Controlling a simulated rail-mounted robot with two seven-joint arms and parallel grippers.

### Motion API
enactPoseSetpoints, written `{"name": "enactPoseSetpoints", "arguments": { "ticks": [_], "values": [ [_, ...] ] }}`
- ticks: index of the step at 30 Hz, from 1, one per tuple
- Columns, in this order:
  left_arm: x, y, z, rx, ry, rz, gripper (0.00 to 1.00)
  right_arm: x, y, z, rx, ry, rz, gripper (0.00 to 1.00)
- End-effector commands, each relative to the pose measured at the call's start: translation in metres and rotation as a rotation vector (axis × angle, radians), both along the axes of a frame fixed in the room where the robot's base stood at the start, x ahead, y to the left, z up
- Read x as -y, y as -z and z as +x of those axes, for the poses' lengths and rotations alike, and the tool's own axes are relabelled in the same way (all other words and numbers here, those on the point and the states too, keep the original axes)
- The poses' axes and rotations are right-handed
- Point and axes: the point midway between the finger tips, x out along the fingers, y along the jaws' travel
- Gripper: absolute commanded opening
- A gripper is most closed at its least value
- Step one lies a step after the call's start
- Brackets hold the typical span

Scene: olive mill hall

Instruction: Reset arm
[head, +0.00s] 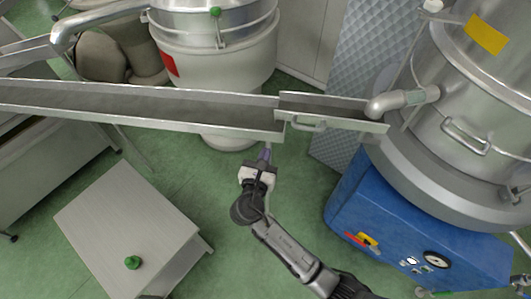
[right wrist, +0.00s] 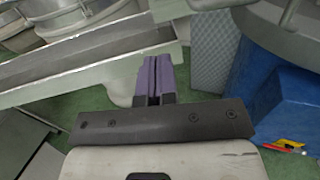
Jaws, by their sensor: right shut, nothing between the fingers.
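My right gripper (head: 265,155) is in the middle of the head view, reaching up from the bottom. Its purple fingers are shut with nothing between them, as the right wrist view shows (right wrist: 155,80). The fingertips are just below the metal trough (head: 140,108), near its right end; I cannot tell whether they touch it. My left gripper is not in view.
A steel separator (head: 215,55) stands behind the trough. A large steel vessel (head: 480,120) on a blue base (head: 420,235) with switches stands at the right. Green floor is clear around my arm.

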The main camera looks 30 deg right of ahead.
Motion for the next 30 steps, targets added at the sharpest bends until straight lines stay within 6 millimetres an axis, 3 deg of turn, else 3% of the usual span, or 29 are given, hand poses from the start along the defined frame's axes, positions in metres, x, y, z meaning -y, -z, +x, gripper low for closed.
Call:
{"name": "enactPoseSetpoints", "arguments": {
  "ticks": [12,17,23,30],
  "values": [
    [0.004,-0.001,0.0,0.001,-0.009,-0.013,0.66,0.0,0.0,0.0,0.007,0.0,0.007,0.0],
    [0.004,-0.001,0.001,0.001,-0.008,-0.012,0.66,0.0,0.0,0.0,0.104,0.003,0.117,0.0],
    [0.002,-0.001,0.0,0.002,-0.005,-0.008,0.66,0.004,0.015,-0.004,0.377,0.064,0.534,0.0],
    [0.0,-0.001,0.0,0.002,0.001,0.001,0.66,-0.004,0.025,-0.015,0.731,0.265,1.334,0.0]
  ]
}}
